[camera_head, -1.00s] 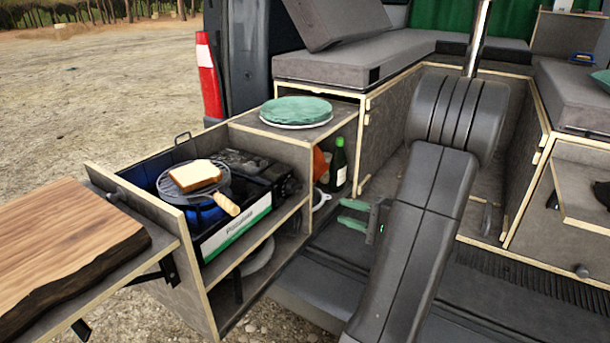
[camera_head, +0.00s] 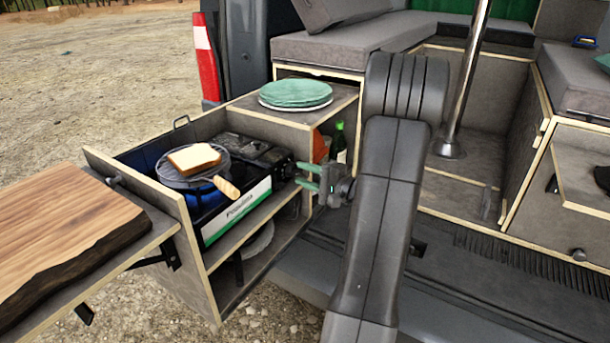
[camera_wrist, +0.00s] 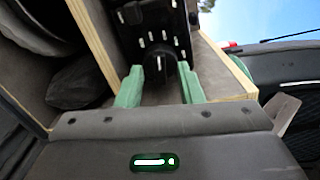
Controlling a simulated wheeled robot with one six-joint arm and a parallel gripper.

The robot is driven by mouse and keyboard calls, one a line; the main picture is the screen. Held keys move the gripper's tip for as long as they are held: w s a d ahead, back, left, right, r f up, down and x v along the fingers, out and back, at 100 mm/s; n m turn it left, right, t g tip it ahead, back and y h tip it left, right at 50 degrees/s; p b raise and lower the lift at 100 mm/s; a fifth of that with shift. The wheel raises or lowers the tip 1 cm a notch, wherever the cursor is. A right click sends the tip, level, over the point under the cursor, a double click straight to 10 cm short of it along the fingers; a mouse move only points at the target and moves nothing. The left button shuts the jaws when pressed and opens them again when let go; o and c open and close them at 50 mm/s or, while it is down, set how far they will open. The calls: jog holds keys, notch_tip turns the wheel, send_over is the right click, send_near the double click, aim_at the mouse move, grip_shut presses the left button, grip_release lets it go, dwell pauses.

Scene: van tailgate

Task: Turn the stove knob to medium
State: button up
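The camping stove (camera_head: 240,213) sits in the pull-out drawer, with its dark control end facing my gripper. In the wrist view the black stove knob (camera_wrist: 160,66) stands out from a dark panel with white marks, and its white pointer line looks upright in that picture. My gripper (camera_head: 298,176) has green fingers and is open beside the stove's right end. In the wrist view its fingers (camera_wrist: 160,80) are spread, one on each side of the knob's near end; I cannot tell whether they touch it.
Bread (camera_head: 194,158) lies on a round grill rack with a wooden handle (camera_head: 226,187) on the stove. Green plates (camera_head: 296,93) stand on the cabinet top behind. A bottle (camera_head: 339,140) stands inside the cabinet. A wooden board (camera_head: 60,235) is at left.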

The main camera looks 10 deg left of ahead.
jog(key=shift+w+a, duration=0.1)
jog(key=shift+a, duration=0.1)
grip_shut()
jog(key=shift+m, duration=0.3)
jog(key=shift+m+p, duration=0.45)
jog(key=shift+m, duration=0.75)
grip_release()
jog(key=shift+d, duration=0.1)
